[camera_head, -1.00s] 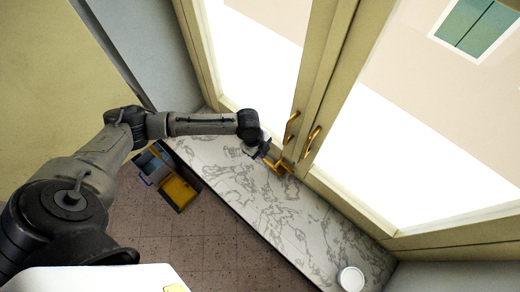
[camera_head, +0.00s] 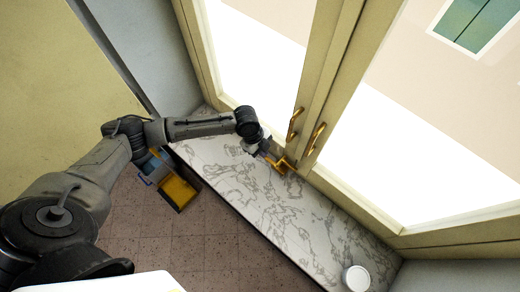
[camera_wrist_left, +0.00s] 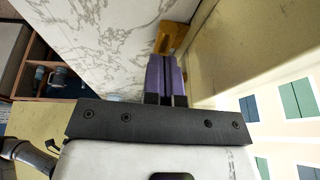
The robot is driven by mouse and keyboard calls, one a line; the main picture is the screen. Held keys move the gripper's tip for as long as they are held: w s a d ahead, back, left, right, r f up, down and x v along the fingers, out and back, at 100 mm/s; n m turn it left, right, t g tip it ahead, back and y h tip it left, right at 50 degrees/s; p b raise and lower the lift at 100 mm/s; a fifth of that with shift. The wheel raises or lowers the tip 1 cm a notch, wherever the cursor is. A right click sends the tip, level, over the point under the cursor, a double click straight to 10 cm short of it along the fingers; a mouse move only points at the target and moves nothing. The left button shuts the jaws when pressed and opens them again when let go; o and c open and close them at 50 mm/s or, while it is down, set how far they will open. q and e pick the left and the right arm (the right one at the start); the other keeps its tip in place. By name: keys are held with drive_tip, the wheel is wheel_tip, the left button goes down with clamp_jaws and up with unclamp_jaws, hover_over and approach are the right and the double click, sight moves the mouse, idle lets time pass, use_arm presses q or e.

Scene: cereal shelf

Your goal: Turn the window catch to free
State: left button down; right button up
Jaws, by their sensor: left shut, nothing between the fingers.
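The window catch (camera_head: 286,164) is a golden-yellow piece at the foot of the window frame, just above the marble sill. It also shows in the left wrist view as a yellow-orange block (camera_wrist_left: 174,36). My left gripper (camera_head: 268,157) is beside it, close to the sill. In the left wrist view its purple fingers (camera_wrist_left: 166,56) are shut together with nothing between them, tips pointing at the catch. The fingers hide part of the catch, and I cannot tell whether they touch it. My right gripper is not in view.
Two gold handles, left (camera_head: 295,124) and right (camera_head: 316,138), stand out from the window frames above the catch. The marble sill (camera_head: 270,205) is largely clear. A white round container (camera_head: 356,278) stands at its near end. A yellow-and-blue box (camera_head: 178,190) is below, left of the sill.

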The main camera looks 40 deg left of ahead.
use_arm(q)
drive_tip(key=shift+s+a+f+p, duration=0.2)
drive_tip(key=shift+a+p, duration=0.05)
drive_tip(key=shift+p, duration=0.2)
drive_tip(key=d+p+v, duration=0.1)
drive_tip(key=v, duration=1.3)
drive_tip(key=shift+d+r, duration=0.2)
drive_tip(key=shift+r, duration=0.05)
